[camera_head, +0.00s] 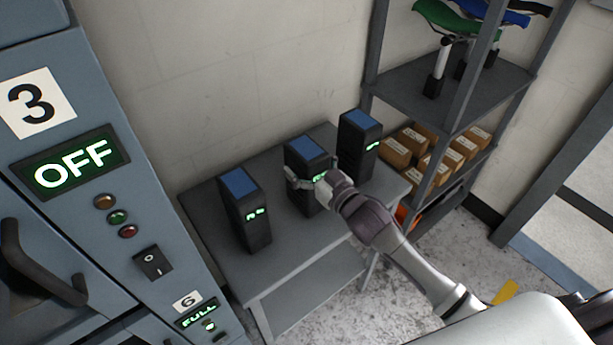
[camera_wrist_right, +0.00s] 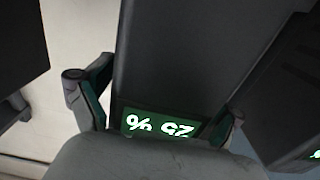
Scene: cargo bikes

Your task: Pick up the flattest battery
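Three dark batteries with blue tops stand upright on a grey table (camera_head: 225,270): a left one (camera_head: 245,212), a middle one (camera_head: 305,150) and a right one (camera_head: 358,140). Each has a small green display. My right gripper (camera_head: 312,180) is at the front of the middle battery, one finger on each side of it. In the right wrist view the middle battery (camera_wrist_right: 180,60) fills the space between the fingers (camera_wrist_right: 160,98). Its display shows upside down and seems to read 25 %. Whether the fingers press on it is unclear. My left gripper is out of view.
A blue-grey cabinet (camera_head: 160,215) marked 3 and OFF stands at the left. A metal shelf (camera_head: 400,85) at the right holds bike saddles (camera_head: 450,20) and cardboard boxes (camera_head: 435,160). The wall is close behind the table. Neighbouring batteries flank the right gripper with small gaps.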

